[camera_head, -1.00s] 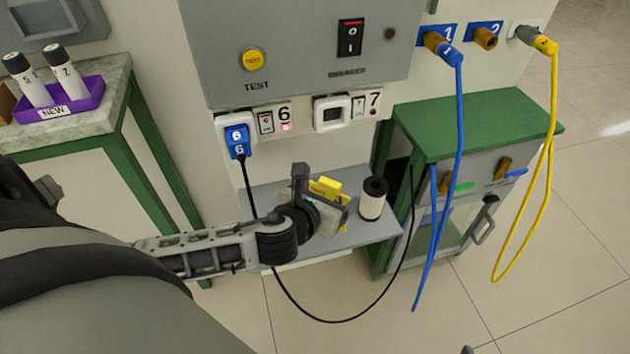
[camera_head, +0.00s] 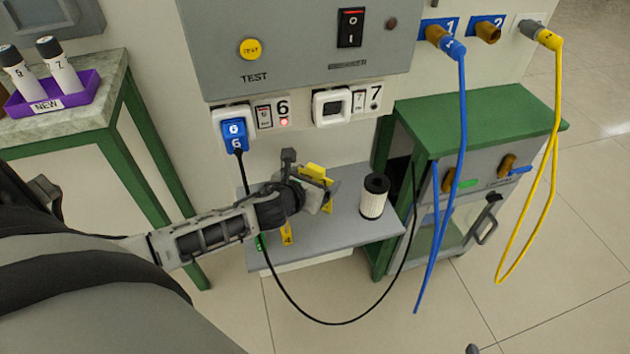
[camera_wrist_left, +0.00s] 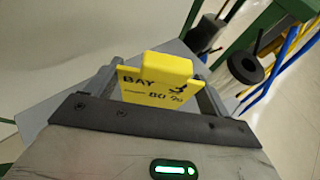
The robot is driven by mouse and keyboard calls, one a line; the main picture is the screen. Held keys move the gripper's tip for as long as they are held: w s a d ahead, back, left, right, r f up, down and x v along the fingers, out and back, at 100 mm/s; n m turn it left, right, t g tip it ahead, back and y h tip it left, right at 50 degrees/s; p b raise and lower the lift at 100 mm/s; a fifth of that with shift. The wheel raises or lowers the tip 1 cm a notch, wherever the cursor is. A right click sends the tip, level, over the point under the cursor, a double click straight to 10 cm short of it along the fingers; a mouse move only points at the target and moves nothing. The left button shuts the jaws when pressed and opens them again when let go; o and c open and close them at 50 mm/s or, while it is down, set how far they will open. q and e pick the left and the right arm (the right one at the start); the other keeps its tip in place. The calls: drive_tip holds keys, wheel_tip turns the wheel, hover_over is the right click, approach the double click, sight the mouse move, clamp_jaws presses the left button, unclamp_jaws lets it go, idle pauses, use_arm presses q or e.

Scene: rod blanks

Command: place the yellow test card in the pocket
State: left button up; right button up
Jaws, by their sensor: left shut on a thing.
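My left gripper (camera_head: 310,186) is shut on the yellow test card (camera_head: 315,171) and holds it over the grey shelf (camera_head: 350,228) below the panel. In the left wrist view the card (camera_wrist_left: 158,82) stands between the two fingers, with black print reading "BAY" and "80 %". The gripper and wrist hide part of the shelf. I cannot make out a pocket for certain. A yellow label marked 4 (camera_head: 287,234) shows on the shelf's front left, and another yellow patch (camera_head: 328,201) shows just beyond the gripper.
A white-and-black cylinder (camera_head: 374,197) stands on the shelf, right of the gripper. A black cable hangs from the blue plug (camera_head: 234,134) past the shelf front. A blue cable (camera_head: 455,165) and a yellow cable (camera_head: 550,150) hang at right. A purple tray (camera_head: 55,100) holds two cylinders.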

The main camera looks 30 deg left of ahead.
drive_tip(key=shift+s+f, duration=0.15)
drive_tip(key=shift+s, duration=0.1)
